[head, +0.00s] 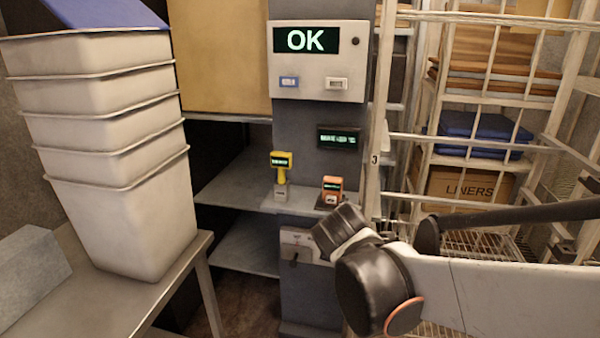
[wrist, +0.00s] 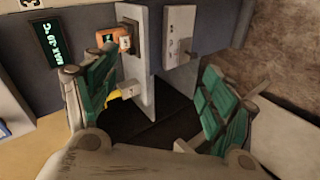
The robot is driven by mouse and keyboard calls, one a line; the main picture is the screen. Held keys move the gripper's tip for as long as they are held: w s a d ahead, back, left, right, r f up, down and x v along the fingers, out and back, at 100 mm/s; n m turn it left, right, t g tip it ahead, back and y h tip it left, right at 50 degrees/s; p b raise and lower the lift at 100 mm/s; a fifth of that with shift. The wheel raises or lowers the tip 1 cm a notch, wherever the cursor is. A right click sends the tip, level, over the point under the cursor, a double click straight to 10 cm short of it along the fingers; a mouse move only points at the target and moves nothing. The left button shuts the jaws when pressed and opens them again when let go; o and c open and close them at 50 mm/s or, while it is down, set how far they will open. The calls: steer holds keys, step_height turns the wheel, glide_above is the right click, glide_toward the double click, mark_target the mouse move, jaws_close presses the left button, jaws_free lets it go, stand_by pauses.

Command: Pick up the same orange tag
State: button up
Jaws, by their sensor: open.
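The orange tag (head: 332,184) sits upright on a small grey shelf on the dark column in the head view, with a small dark display on its face. It also shows in the wrist view (wrist: 108,37), just beyond the tip of the left finger. My gripper (wrist: 156,95) is open in the wrist view, its green-padded fingers wide apart with nothing between them. The tag lies off to the upper left of the gap, apart from the fingers as far as I can tell. In the head view my arm's dark end is just below the tag, and the fingers cannot be made out.
A yellow tag (head: 281,163) stands left of the orange one. A panel reading OK (head: 319,86) and a small dark display (head: 339,138) are above. A white wire rack (head: 480,150) is at right. Stacked white bins (head: 118,210) stand on a table (head: 95,290) at left.

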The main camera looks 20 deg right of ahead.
steer(key=w+d+n+t+h+p, duration=0.25)
steer(key=w+d+n, duration=0.25)
steer(key=w+n, duration=0.4)
steer(key=n+t+h+p, duration=0.2)
steer(key=n+t, duration=0.1)
steer(key=n, duration=0.8)
glide_toward(332, 182)
steer(key=x, duration=0.4)
steer(key=f+x, duration=0.1)
steer(key=shift+w+d, duration=0.1)
steer(key=shift+d, duration=0.5)
steer(key=shift+w+a+r+b+x, duration=0.15)
steer(key=shift+b+x, duration=0.25)
steer(key=shift+x, duration=0.6)
steer(key=shift+a+r+b+x, duration=0.15)
steer(key=shift+b+x, duration=0.2)
steer(key=shift+x, duration=0.6)
steer(key=shift+w+r+b+x, duration=0.1)
steer(key=shift+b+x, duration=0.3)
steer(key=shift+x, duration=0.6)
steer(key=c, duration=1.3)
steer(key=shift+r, duration=0.15)
